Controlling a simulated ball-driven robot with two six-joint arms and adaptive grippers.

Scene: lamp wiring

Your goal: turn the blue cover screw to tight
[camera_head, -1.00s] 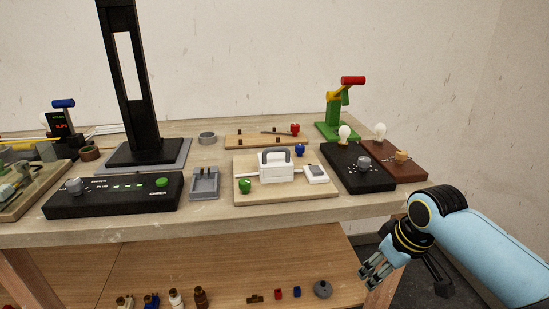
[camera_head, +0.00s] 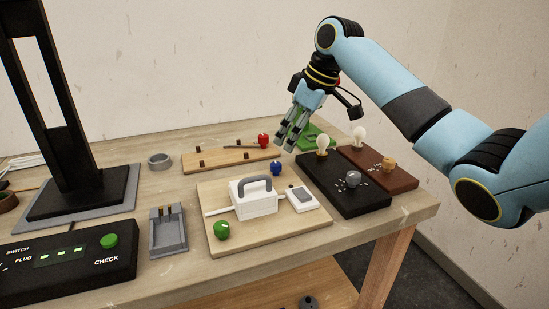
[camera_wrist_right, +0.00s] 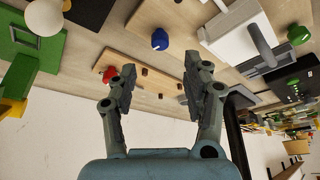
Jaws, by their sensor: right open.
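The blue cover screw (camera_head: 277,169) stands at the back right of the light wooden board (camera_head: 240,249), behind the white box with a grey handle (camera_head: 255,203). It also shows in the right wrist view (camera_wrist_right: 160,39), above and between the fingertips, apart from them. My right gripper (camera_head: 284,146) is open and empty, raised above the back of the table, just above and right of the blue screw in the picture. Its two fingers (camera_wrist_right: 150,80) stand apart in the right wrist view. A green knob (camera_head: 222,230) sits at the board's front left. My left gripper is not in view.
Right of the board are a black box with a bulb and grey knob (camera_head: 340,192) and a brown box (camera_head: 385,176). A red knob (camera_head: 263,139) is on a strip behind. A black check box (camera_head: 70,262) and grey tray (camera_head: 168,240) lie left.

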